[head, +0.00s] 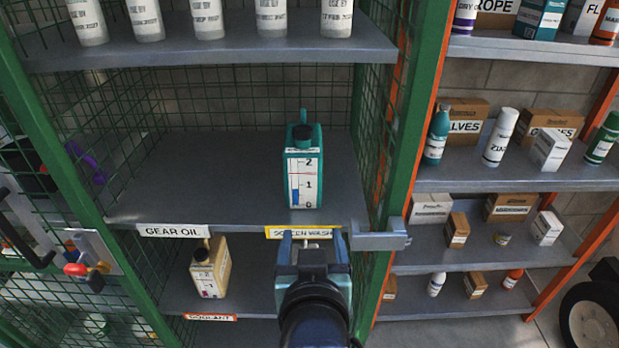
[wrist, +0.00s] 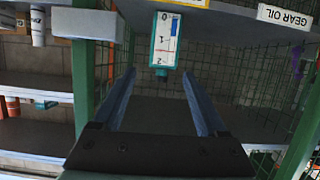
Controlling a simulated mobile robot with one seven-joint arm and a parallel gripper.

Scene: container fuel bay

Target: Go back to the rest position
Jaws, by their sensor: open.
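My gripper (head: 311,240) is open and empty, in front of the shelf edge at the "SCREEN WASH" label (head: 288,233). In the wrist view, which is upside down, its two fingers (wrist: 158,74) stand wide apart with nothing held between them. A teal jug (head: 303,175) with a black cap and a white scale panel stands upright on the middle shelf (head: 235,165), behind and above my gripper. The jug also shows beyond the fingertips in the wrist view (wrist: 165,42), apart from them.
A tan jug (head: 210,268) stands on the lower shelf, left of my gripper. White bottles (head: 271,18) line the top shelf. Green mesh and posts (head: 409,130) bound the bay. Racks with boxes and cans (head: 500,137) stand right. A wheel (head: 590,318) is at lower right.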

